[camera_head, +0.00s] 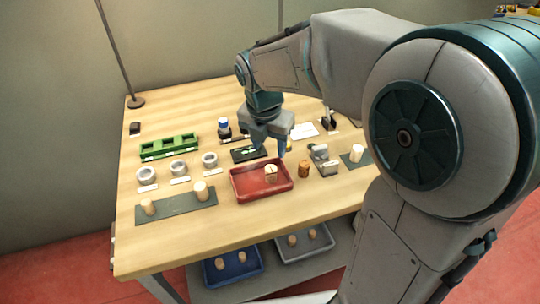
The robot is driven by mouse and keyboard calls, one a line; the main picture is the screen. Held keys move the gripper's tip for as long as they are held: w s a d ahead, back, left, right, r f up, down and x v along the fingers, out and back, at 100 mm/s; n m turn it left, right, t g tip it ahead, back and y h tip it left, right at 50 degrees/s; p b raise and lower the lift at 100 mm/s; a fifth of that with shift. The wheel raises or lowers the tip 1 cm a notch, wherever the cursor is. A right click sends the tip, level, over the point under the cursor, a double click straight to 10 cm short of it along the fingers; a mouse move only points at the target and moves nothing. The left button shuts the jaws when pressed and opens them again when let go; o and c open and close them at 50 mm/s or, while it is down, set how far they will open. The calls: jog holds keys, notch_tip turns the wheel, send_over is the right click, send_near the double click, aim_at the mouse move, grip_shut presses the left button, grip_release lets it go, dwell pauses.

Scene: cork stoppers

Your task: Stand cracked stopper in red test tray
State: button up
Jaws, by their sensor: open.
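The red test tray (242,191) sits near the middle of the wooden table. A pale stopper (271,174) with a dark mark on it, perhaps the crack, stands in the tray toward its right half; it looks upright. My gripper (270,148) is open and points down above the tray's back edge. It is empty, and the stopper shows below it, apart from the fingers. A darker brown cork (304,169) stands on the table just right of the tray.
Dark mats with pale stoppers lie at the left (175,208) and right (355,158). Grey rings (178,169), a green rack (168,147), a bottle (224,129) and a small grey device (322,158) stand around. Blue (233,269) and grey (305,244) trays are on a lower shelf.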

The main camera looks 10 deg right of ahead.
jog(key=s+d+m, duration=0.4)
jog(key=s+m, duration=0.3)
jog(key=m, duration=0.7)
jog(key=s+d+m+t+y, duration=0.1)
jog(key=s+d+m, duration=0.3)
jog(key=m, duration=1.1)
jog(key=shift+s+d+f+m, duration=0.2)
jog(key=shift+s+f+m, duration=0.1)
jog(key=shift+s, duration=1.5)
